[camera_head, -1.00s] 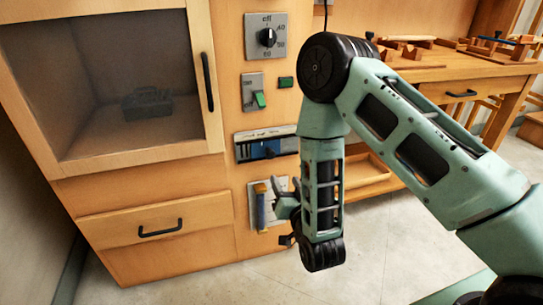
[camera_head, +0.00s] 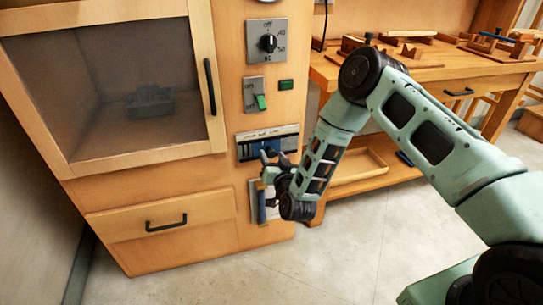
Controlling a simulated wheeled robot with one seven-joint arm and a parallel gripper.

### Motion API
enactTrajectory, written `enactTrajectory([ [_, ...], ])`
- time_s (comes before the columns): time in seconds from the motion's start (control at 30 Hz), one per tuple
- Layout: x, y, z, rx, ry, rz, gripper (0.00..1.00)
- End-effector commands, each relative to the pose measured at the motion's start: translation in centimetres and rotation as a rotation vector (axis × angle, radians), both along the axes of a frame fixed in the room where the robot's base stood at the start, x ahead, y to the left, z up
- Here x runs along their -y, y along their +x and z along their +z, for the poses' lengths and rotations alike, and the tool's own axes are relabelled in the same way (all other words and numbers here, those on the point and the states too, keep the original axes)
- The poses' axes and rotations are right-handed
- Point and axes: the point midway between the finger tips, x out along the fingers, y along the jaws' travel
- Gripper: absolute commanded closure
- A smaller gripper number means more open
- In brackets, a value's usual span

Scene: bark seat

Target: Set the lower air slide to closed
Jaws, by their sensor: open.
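The cabinet's right-hand column has two slide-like fittings. The upper one is a horizontal panel (camera_head: 250,146) with a blue and dark strip. Below it is a pale plate with an upright blue bar (camera_head: 261,206), the lower slide; its upper part and right side are partly hidden by my gripper. My gripper (camera_head: 266,168) is open, with its fingers pointing left toward the column, between the horizontal panel and the top of the blue bar. I see nothing held in it. I cannot tell whether a finger touches the slide or which end of its travel it is at.
Above are a rotary dial (camera_head: 268,43), a green-tipped switch (camera_head: 260,102) and a small green button (camera_head: 286,85). A glass-fronted door (camera_head: 110,85) and a drawer (camera_head: 140,225) are left. A workbench (camera_head: 430,72) with a lower tray stands right. Open floor lies in front.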

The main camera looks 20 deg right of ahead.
Motion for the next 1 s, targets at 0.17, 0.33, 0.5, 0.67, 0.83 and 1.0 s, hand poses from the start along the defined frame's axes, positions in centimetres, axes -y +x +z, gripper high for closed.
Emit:
enactTrajectory([
  [0.17,0.0,1.6,0.0,0.001,0.001,0.0,0.5],
  [0.33,0.0,2.0,0.0,-0.001,0.001,0.001,0.5],
  [0.5,0.0,2.0,0.0,-0.001,0.001,0.001,0.5],
  [0.67,0.0,1.9,0.0,-0.001,0.001,0.0,0.92],
  [0.83,-0.2,1.9,0.0,-0.001,0.001,0.001,1.0],
  [1.0,-2.5,2.0,0.0,0.002,0.002,0.005,1.0],
])
